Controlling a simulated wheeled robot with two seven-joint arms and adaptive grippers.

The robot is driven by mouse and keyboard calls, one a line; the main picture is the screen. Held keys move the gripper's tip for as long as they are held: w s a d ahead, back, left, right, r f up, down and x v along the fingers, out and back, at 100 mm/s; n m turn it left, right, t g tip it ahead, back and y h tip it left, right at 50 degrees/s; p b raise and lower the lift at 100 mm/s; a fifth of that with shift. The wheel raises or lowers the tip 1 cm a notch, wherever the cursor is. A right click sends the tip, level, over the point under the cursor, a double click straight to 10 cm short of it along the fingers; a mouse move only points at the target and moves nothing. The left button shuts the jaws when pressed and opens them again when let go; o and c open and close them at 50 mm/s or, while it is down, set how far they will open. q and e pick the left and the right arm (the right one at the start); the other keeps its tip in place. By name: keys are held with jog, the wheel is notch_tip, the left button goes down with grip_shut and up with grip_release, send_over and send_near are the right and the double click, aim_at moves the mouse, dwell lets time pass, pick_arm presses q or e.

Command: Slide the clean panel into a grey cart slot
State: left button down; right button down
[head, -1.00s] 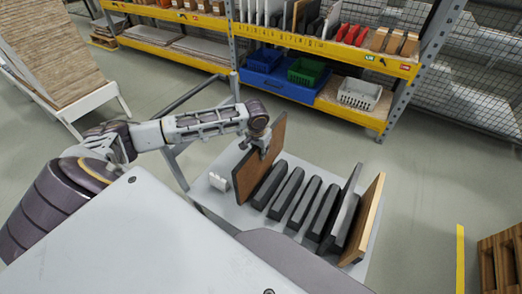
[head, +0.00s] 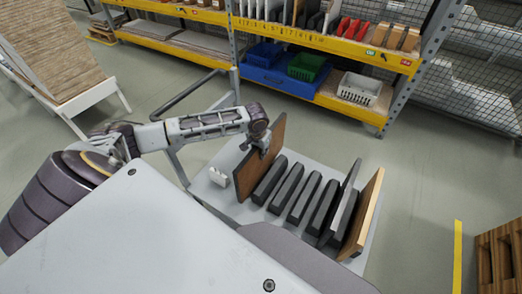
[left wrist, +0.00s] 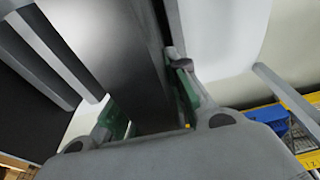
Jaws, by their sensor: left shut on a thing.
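My left gripper (head: 264,145) is shut on a brown panel (head: 247,178), gripping it by its upper part. The panel stands upright at the left end of a row of dark grey dividers (head: 294,187) on the grey cart (head: 204,184). Its lower edge is partly hidden, so I cannot tell how deep it sits. In the left wrist view, the green-padded fingers (left wrist: 152,108) stand on either side of a dark-looking panel (left wrist: 125,60). A grey panel (head: 346,204) and a light wood-edged panel (head: 366,214) stand at the row's right end. My right gripper is not in view.
A small white object (head: 218,177) lies on the cart left of the brown panel. A yellow shelf rack (head: 330,52) with blue, green and white bins stands behind. A wooden pallet stack (head: 498,258) is at lower right. Floor right of the cart is clear.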

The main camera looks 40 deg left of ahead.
pick_arm(q)
jog(key=shift+w+r, duration=0.1)
jog(key=c, duration=1.6)
grip_release()
jog(key=shift+c, duration=0.2)
jog(key=o, duration=0.4)
jog(key=shift+c, duration=0.2)
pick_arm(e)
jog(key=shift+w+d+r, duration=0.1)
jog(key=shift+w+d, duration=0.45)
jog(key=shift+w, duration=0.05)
pick_arm(q)
jog(key=r, duration=0.4)
jog(key=s+r, duration=0.1)
jog(key=r, duration=0.2)
jog(key=s+r, duration=0.1)
jog(key=r, duration=0.3)
jog(key=shift+s+d+r, duration=0.2)
jog(key=shift+r, duration=0.15)
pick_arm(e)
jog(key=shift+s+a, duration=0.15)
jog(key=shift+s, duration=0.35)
